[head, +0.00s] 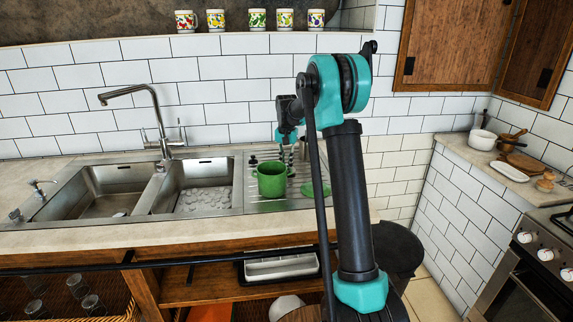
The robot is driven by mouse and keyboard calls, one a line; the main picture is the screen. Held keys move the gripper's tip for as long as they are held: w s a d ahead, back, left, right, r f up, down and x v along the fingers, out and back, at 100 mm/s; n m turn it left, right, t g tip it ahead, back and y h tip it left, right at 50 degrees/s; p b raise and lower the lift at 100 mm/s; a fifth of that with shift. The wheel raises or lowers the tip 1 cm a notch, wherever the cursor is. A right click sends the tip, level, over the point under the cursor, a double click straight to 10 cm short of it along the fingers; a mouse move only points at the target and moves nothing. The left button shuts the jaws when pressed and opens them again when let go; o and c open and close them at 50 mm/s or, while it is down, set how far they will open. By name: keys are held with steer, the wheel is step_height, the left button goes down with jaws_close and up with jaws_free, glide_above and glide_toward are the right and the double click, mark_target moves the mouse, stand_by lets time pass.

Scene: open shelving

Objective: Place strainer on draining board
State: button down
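The draining board (290,204) is the ridged steel surface to the right of the sink basins. A green, pot-like vessel with side handles (271,181) sits upright on or just above it. A flat green item (310,188) lies on the board to the right, partly hidden behind my arm. I cannot tell for certain which green item is the strainer. My gripper (286,155) points down over the board, at the rim of the green vessel. Its fingers are small and partly overlapped, so whether it is open or grips the rim cannot be made out.
Two steel sink basins (104,192) with a tall faucet (150,110) lie left of the board. Several mugs (257,19) stand on the ledge above. A side counter at right holds a white pot (482,139) and a white tray (509,171). A dark round stool-like object (398,245) stands below.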

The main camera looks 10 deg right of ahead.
mark_target(286, 165)
steer(key=c, duration=1.5)
jaws_free()
step_height(286, 165, up, 12)
steer(key=shift+r, duration=0.1)
